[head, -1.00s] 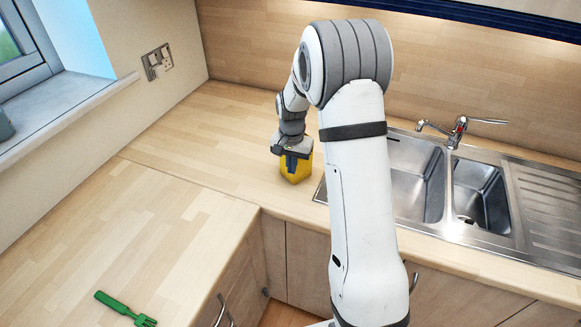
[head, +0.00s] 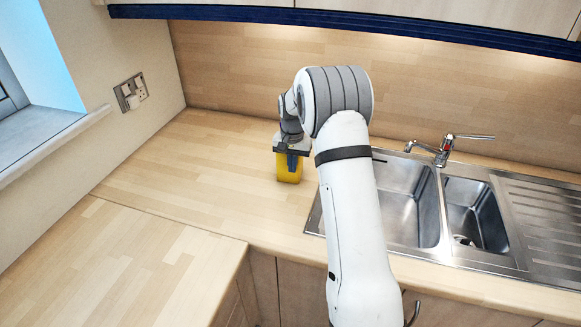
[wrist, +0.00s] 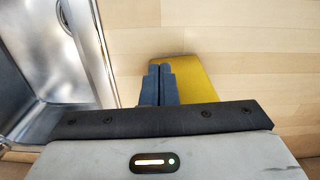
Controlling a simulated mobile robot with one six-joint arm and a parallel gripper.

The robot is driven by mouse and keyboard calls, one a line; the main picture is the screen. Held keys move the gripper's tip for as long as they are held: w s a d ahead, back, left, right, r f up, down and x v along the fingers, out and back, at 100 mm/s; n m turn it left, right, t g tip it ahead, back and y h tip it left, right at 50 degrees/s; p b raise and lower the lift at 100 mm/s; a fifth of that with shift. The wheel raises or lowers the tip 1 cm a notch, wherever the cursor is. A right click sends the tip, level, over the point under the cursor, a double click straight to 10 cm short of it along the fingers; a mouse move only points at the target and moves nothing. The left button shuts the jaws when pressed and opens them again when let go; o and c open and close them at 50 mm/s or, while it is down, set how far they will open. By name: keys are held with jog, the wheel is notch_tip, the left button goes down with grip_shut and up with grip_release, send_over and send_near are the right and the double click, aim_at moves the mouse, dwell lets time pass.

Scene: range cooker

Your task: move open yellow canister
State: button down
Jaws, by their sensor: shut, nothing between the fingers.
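The yellow canister (head: 289,174) stands on the wooden worktop, left of the sink. In the wrist view, its yellow top or side (wrist: 190,72) shows beyond and to the right of the fingers. My gripper (head: 291,160) is at the canister's upper part in the head view, covering some of it. In the wrist view my gripper (wrist: 160,72) has its two dark fingers pressed together with nothing between them. I cannot tell whether the fingers touch the canister. Whether the canister is open is hidden.
The steel double sink (head: 418,240) with its tap (head: 440,150) lies right of the canister, its edge close by in the wrist view (wrist: 92,50). A wall socket (head: 131,92) is at the left. The worktop (head: 190,185) left of the canister is clear.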

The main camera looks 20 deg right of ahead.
jog(key=shift+w+f, duration=0.1)
jog(key=shift+f, duration=0.05)
jog(key=shift+s+a, duration=0.2)
jog(key=shift+s, duration=0.05)
jog(key=shift+s+a+b, duration=0.3)
jog(key=shift+s+b, duration=0.1)
jog(key=shift+s, duration=0.25)
jog(key=shift+s+a+b, duration=0.3)
jog(key=shift+s+b, duration=0.05)
jog(key=shift+s, duration=0.25)
jog(key=s+a+r+n+b, duration=0.1)
jog(key=s+r, duration=0.3)
jog(key=r, duration=0.3)
jog(key=s+r+b, duration=0.1)
jog(key=s+r, duration=0.2)
jog(key=r, duration=0.5)
jog(key=s+a+n+t, duration=0.1)
jog(key=s+n, duration=0.1)
jog(key=s, duration=1.2)
jog(key=s+a+f+n+t, duration=0.1)
jog(key=s+n+t, duration=0.1)
jog(key=s, duration=1.2)
jog(key=shift+s+a+n, duration=0.25)
jog(key=shift+a+n, duration=0.05)
jog(key=shift+f, duration=0.1)
